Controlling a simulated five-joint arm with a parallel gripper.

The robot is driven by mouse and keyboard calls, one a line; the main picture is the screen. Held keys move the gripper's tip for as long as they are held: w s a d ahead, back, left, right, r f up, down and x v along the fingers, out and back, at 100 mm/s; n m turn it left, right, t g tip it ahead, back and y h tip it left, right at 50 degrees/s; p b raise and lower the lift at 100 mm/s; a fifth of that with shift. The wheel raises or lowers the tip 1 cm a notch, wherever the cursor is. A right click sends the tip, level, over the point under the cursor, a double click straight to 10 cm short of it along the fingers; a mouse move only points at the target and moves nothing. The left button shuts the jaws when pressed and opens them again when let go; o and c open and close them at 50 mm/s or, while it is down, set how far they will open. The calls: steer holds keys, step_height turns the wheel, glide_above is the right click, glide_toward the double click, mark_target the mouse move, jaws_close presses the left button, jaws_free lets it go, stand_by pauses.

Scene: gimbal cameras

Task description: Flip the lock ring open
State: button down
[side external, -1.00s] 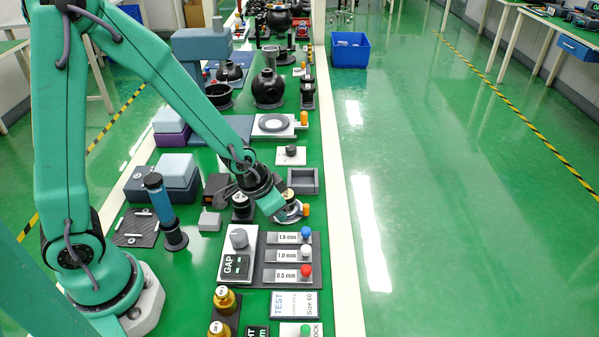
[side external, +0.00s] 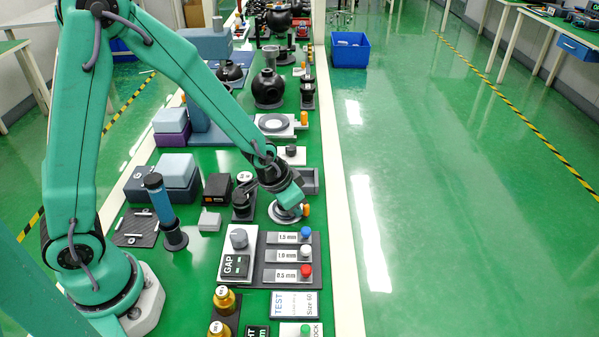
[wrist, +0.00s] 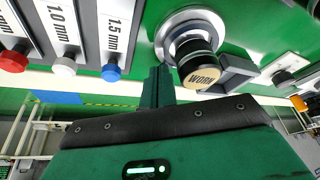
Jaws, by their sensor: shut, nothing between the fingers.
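A round silver-grey ring base (side external: 284,218) stands on the green bench, partly hidden by my gripper (side external: 290,198). In the wrist view the silver ring (wrist: 178,22) surrounds a black post with a tan cap marked WORK (wrist: 203,78). I cannot tell exactly which part is the lock ring. My gripper's dark green fingers (wrist: 157,84) are shut and empty. They are just left of the cap in the wrist view; contact cannot be told.
A gap panel with blue, white and red knobs (side external: 306,252) is in front of the ring base. A grey open tray (side external: 310,178) is behind it. A black device (side external: 217,188) and a blue-handled tool (side external: 160,200) stand left. Another round fixture (side external: 273,123) is farther back.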

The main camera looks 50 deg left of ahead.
steer(key=shift+w+d+n, duration=0.1)
steer(key=shift+w+n, duration=0.25)
steer(key=shift+n, duration=0.45)
steer(key=shift+w+n, duration=0.3)
steer(key=shift+n, duration=0.3)
steer(key=shift+w, duration=0.8)
steer(key=shift+s+a, duration=0.35)
steer(key=shift+s, duration=0.45)
steer(key=shift+s, duration=0.15)
